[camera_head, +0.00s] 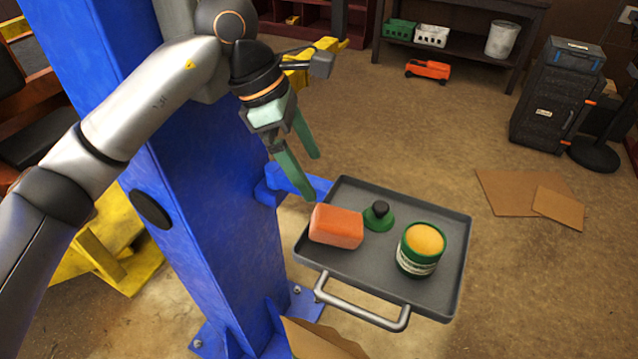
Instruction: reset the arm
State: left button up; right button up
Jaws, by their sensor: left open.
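My left arm comes in from the left, raised in front of a blue lift post (190,180). My left gripper (312,178) has green fingers spread apart and pointing down, with nothing between them. On the tray are an orange block (336,226), a small green piece with a black knob (379,216) and a green can with a yellow-orange top (421,250). My right gripper is not in view.
The tray has a front handle (360,308) and is beside the post. A yellow lift part (110,240) stands behind the post. Flat cardboard (520,195) lies on the floor at right. A black case (550,110) and a shelf bench (465,45) stand farther back. The middle floor is clear.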

pick_arm(q)
jog(key=shift+a+r, duration=0.15)
jog(key=shift+r, duration=0.2)
